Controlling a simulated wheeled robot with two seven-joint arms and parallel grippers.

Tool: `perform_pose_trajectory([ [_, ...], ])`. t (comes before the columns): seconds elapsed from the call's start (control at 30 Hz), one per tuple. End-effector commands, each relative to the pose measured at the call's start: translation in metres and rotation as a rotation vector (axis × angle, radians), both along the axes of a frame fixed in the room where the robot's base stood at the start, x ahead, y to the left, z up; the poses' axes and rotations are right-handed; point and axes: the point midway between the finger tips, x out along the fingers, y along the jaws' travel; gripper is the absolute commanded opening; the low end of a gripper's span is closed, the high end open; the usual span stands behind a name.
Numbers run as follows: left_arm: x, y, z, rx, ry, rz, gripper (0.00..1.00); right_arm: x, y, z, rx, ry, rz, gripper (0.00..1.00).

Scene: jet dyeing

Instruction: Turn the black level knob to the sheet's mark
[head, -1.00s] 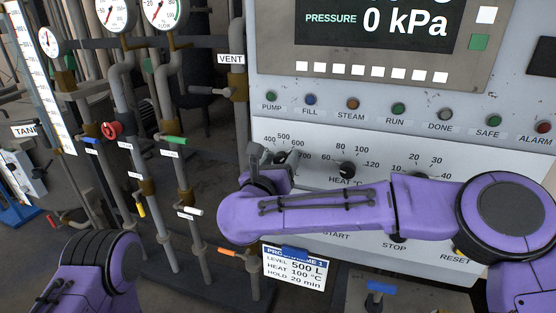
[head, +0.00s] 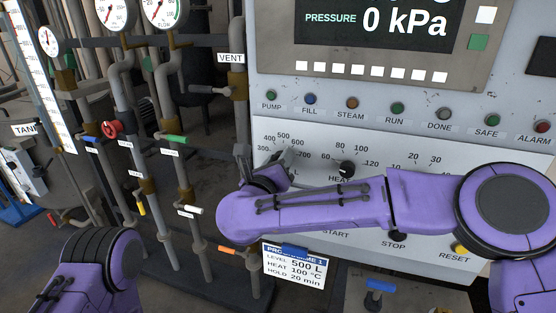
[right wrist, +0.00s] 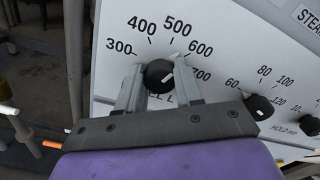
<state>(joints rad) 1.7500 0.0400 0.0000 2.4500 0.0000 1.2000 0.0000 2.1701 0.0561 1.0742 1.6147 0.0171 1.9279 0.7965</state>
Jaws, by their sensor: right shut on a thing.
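The black level knob (right wrist: 158,76) sits on the white panel below a scale marked 300 to 700. My right gripper (right wrist: 159,84) is shut on this knob, one finger on each side. In the head view my right gripper (head: 265,162) is at the panel's left end and mostly hides the knob. The sheet (head: 293,270) hangs below the panel and reads LEVEL 500 L, HEAT 100 °C, HOLD 20 min. My left gripper is out of view.
The heat knob (head: 347,168) is just right of the level knob, with a further dial partly behind my right arm. START, STOP and RESET labels lie below. Pipes with coloured valve handles, such as the red one (head: 111,130), stand close on the left.

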Motion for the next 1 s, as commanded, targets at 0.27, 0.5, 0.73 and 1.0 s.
perform_pose_trajectory([
  [0.27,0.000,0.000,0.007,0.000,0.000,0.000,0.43,0.000,0.001,0.003,-0.199,0.059,0.001,0.05],
  [0.5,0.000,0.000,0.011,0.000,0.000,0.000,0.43,0.000,0.001,0.003,-0.321,0.099,0.001,0.05],
  [0.73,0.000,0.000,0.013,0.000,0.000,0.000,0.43,0.001,0.002,0.002,-0.379,0.118,0.002,0.05],
  [1.0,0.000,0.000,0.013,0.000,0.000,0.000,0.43,0.001,0.002,0.002,-0.391,0.122,0.002,0.05],
])
